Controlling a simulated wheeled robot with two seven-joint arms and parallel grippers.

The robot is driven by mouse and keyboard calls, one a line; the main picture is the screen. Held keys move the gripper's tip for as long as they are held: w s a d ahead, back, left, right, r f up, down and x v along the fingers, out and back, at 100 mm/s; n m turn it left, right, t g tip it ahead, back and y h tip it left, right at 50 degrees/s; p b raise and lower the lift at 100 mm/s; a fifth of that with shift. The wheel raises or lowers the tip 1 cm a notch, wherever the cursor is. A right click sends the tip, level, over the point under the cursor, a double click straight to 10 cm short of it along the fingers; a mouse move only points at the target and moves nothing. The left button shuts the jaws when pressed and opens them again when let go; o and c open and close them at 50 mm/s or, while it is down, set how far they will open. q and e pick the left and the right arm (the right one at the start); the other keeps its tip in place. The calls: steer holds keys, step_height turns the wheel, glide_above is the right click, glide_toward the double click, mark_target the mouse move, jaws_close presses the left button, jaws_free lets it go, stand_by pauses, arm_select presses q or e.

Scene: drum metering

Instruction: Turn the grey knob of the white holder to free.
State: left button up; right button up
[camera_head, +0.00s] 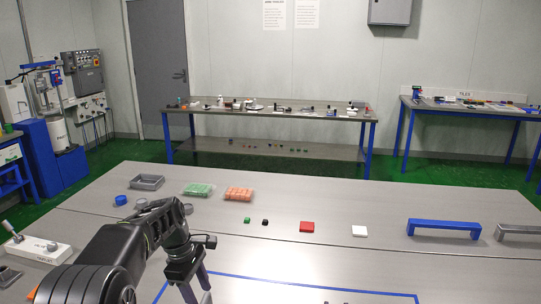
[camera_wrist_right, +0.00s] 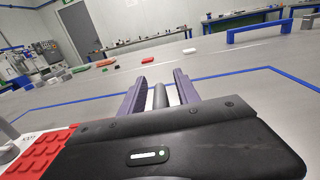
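A white holder (camera_head: 40,248) lies on the table at the far left of the head view. A grey lever-like knob (camera_head: 10,229) stands tilted at its left end. A dark spot and small marks show on its top, too small to read. My left gripper (camera_head: 196,287) is to the right of the holder, apart from it, pointing down with its fingers apart and nothing visible between them. In the right wrist view my right gripper (camera_wrist_right: 160,80) has its two fingers apart, with a grey cylinder (camera_wrist_right: 160,97) between them. I cannot tell what the cylinder is.
A grey tray (camera_head: 147,183), blue rings (camera_head: 121,200), bags of green (camera_head: 197,189) and orange (camera_head: 238,193) pieces stand behind my left arm. A red block (camera_head: 307,227), white block (camera_head: 360,231) and blue handle (camera_head: 443,226) lie right. A red studded piece (camera_wrist_right: 38,152) is near my right wrist.

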steer(key=s, duration=0.8)
steer(key=s+a, duration=0.1)
steer(key=s, duration=0.3)
